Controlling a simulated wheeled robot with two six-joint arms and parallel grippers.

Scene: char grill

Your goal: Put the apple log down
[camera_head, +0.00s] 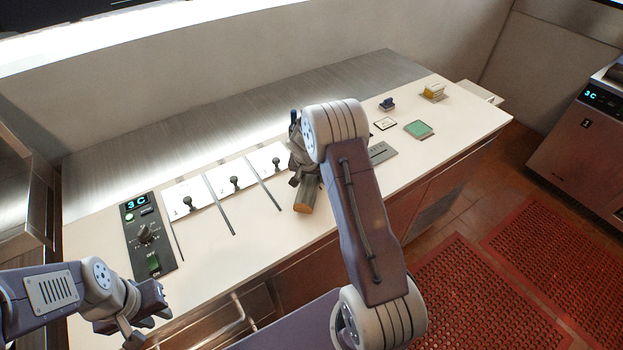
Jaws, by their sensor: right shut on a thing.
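The apple log (308,194) is a short brown piece of wood with a paler cut end, seen above the white counter near its front edge. My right gripper (299,172) is shut on the log; my own arm hides much of the gripper and part of the log. I cannot tell whether the log touches the counter. My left gripper (142,318) is at the lower left, in front of the counter and away from the log. Its fingers are small and partly turned away, so its opening is unclear.
The white counter (215,255) has a control panel (148,235) at left and several levers beside slots, including one lever (235,182). A green pad (419,129), a blue item (387,104) and a yellow item (433,91) lie at right. Red mats (480,300) cover the floor.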

